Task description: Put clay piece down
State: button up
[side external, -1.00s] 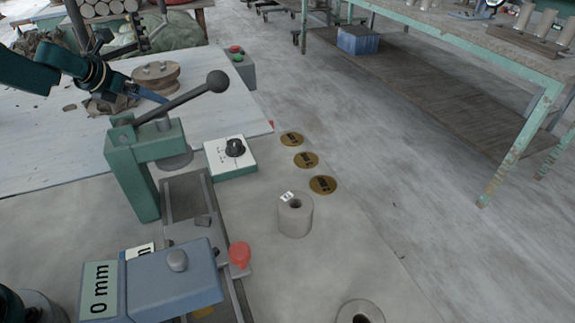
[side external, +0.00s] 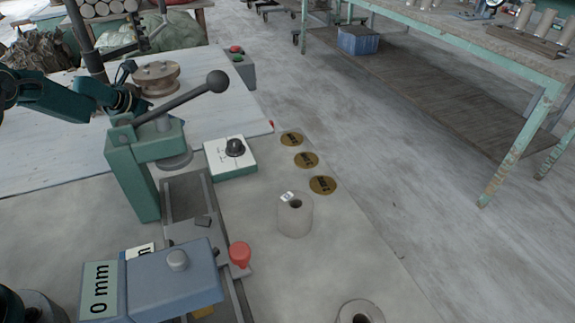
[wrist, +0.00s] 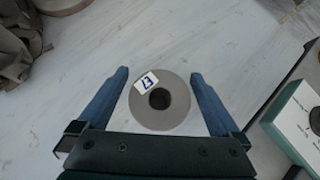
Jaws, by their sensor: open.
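A grey round clay piece (wrist: 147,115) with a centre hole and a white tag lies on the pale board (wrist: 75,75) in the wrist view. My gripper (wrist: 160,73) is open, with one blue finger on each side of the piece. A gap shows between each finger and the piece. In the side external view the fingers and this piece are hidden behind the green press (side external: 145,165). Another tagged grey clay cylinder (side external: 295,220) stands on the grey table, and a further one (side external: 352,309) is cut off at the bottom edge.
A white box with a black dial (side external: 232,168) sits right of the press, whose lever (side external: 185,99) reaches up and right. A wooden wheel (side external: 156,80) lies beyond it. Three brass discs (side external: 306,160) line the table's right side. A blue block (side external: 175,285) is in front.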

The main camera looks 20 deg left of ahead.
jog(key=shift+w+f, duration=0.2)
jog(key=shift+c, duration=0.3)
jog(key=c, duration=1.5)
grip_shut()
jog(key=shift+r, duration=0.15)
